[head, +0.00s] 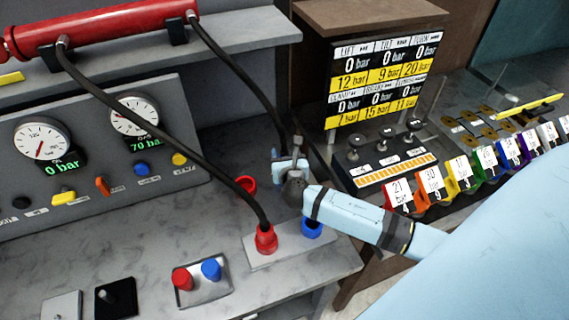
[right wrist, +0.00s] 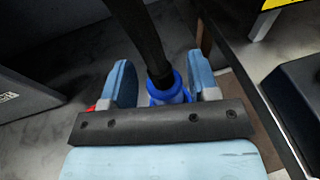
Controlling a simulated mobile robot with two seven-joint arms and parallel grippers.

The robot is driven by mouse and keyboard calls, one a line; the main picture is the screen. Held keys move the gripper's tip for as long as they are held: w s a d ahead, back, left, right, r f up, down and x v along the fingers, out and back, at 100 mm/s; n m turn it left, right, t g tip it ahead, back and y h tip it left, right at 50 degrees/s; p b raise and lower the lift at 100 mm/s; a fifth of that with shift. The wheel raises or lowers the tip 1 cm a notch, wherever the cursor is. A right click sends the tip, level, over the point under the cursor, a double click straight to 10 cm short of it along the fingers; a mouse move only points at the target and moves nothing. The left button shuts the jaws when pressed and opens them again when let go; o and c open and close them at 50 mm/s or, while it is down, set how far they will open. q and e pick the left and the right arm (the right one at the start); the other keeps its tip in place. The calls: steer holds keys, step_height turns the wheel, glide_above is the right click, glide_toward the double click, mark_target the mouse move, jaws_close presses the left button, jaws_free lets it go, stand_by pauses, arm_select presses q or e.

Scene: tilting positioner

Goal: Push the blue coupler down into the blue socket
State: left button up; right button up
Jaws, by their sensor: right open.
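My right gripper (head: 288,158) is open, low over the bench behind the grey socket plate. In the right wrist view, its two pale blue fingers (right wrist: 163,85) stand either side of the blue coupler (right wrist: 168,94) on a black hose. I cannot tell whether they touch it. In the head view, my gripper and wrist hide much of that area. A blue part (head: 311,229), seemingly the blue socket, shows on the plate (head: 285,251) just below my wrist. How the coupler sits relative to the socket is hidden. My left gripper is out of view.
A red coupler (head: 265,240) with its black hose stands on the same plate, left of the blue part. A red ring (head: 246,185) lies behind it. A small tray (head: 222,292) with red and blue caps is at front. A gauge panel (head: 90,200) stands left.

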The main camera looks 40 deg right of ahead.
steer(key=shift+w+d+f, duration=0.15)
steer(key=shift+w+d, duration=0.1)
steer(key=shift+w, duration=0.4)
jaws_close()
steer(key=shift+r, duration=0.2)
